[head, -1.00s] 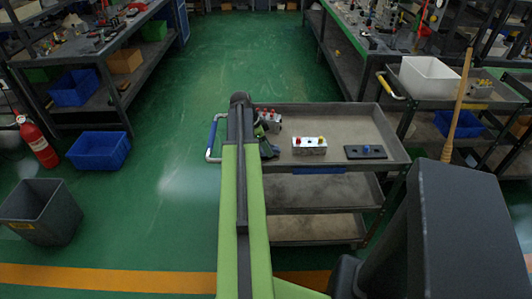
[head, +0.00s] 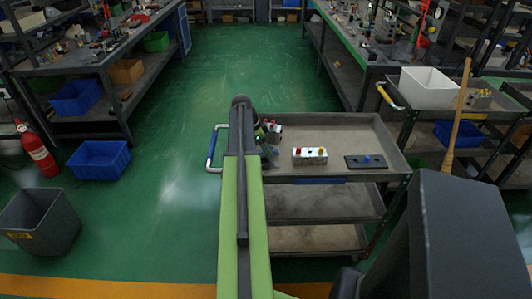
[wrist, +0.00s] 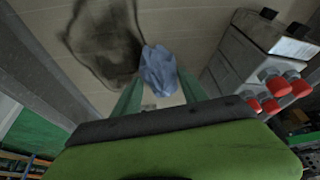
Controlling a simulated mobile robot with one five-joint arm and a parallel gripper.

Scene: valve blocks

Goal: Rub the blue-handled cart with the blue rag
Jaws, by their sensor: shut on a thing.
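The blue-handled cart stands ahead in the head view, its grey top tray (head: 330,132) holding several blocks and its blue handle (head: 212,143) at the left end. My gripper (wrist: 158,88) is over the left part of the tray, partly hidden by my arm in the head view. In the wrist view its green fingers are shut on the crumpled blue rag (wrist: 158,68). A dark smudge (wrist: 105,40) lies on the tray surface just left of the rag. I cannot tell whether the rag touches the tray. The rag is hidden in the head view.
A valve block with red knobs (wrist: 270,70) is close to the right of my fingers. Another cart with a white bin (head: 428,87) is beyond.

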